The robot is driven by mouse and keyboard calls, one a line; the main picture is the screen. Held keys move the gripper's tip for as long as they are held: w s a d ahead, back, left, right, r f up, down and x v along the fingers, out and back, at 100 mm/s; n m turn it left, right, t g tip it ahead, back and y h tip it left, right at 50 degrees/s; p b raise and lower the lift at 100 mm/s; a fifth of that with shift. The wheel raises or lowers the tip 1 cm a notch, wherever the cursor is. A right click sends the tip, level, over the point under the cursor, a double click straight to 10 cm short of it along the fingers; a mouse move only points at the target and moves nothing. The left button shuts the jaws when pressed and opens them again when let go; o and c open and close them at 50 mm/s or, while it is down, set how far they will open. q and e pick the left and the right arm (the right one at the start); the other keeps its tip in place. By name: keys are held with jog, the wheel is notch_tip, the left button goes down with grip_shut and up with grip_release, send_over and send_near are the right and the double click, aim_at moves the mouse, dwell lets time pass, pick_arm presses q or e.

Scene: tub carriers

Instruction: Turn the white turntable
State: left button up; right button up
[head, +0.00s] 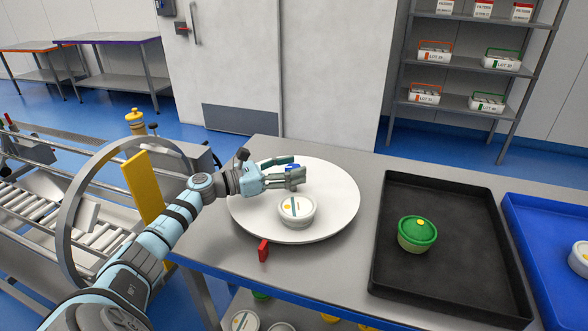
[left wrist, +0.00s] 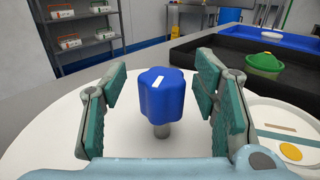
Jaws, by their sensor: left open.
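The white turntable (head: 338,200) is a round disc on the grey table. A blue lobed knob (left wrist: 162,95) with a white mark on top stands upright on a short grey post on the disc. In the head view it is mostly hidden behind the fingers. My left gripper (head: 290,173) is over the far part of the disc, open, with one finger on each side of the knob. In the left wrist view gaps show between the knob and both teal finger pads. A white lidded tub (head: 297,209) sits on the disc near the gripper. My right gripper is not in view.
A red marker (head: 263,250) stands at the disc's near edge. A black tray (head: 447,280) to the right holds a green tub (head: 417,234). A blue tray (head: 545,245) lies further right. A roller conveyor (head: 70,215) is at left.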

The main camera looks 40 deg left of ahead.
pick_arm(q)
jog(key=shift+w+d+r, duration=0.15)
jog(key=shift+w+d, duration=0.1)
jog(key=shift+d, duration=0.05)
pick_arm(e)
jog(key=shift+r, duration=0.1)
